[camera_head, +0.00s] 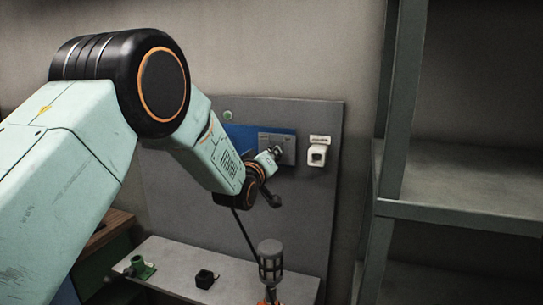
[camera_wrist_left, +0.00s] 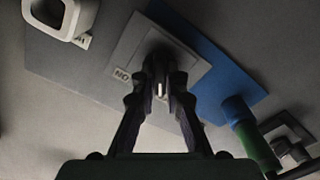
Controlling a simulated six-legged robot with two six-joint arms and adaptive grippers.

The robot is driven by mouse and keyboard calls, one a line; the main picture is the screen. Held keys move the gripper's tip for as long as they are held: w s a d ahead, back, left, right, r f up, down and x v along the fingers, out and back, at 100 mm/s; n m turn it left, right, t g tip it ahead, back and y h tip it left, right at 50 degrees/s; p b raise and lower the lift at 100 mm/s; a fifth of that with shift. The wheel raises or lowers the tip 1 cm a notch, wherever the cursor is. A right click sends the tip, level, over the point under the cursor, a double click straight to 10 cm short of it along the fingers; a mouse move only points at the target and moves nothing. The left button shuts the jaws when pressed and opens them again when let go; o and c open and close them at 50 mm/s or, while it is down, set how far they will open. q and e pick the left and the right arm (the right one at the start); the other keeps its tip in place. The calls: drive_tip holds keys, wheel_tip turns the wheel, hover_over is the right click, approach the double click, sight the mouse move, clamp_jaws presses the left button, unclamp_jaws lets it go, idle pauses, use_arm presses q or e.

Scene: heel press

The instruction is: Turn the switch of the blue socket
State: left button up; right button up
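The blue socket's backing plate (camera_head: 243,138) is on the grey wall panel, and its blue surface shows in the left wrist view (camera_wrist_left: 222,72). A grey switch plate (camera_head: 288,143) is mounted on it. In the left wrist view this plate (camera_wrist_left: 125,52) carries a dark round switch (camera_wrist_left: 160,50) with a pale mark and a small label. My left gripper (camera_head: 276,151) is at the switch. In the left wrist view its fingers (camera_wrist_left: 160,82) converge on the switch, one on each side, and appear shut on it. They hide part of it. My right gripper is not in view.
A white holder (camera_head: 317,155) is on the panel, right of the switch. A ledge (camera_head: 180,268) below carries a green fitting (camera_head: 140,267), a small black block (camera_head: 206,279) and a grey caged object (camera_head: 270,262). Metal shelving (camera_head: 455,212) stands at right.

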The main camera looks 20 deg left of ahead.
use_arm(q)
drive_tip(key=o, duration=0.5)
drive_tip(key=shift+d+f, duration=0.1)
drive_tip(key=shift+f, duration=0.05)
drive_tip(key=shift+c, duration=0.2)
drive_tip(key=shift+s, duration=0.1)
drive_tip(key=s, duration=1.2)
drive_tip(key=shift+a, duration=0.25)
drive_tip(key=shift+w, duration=0.1)
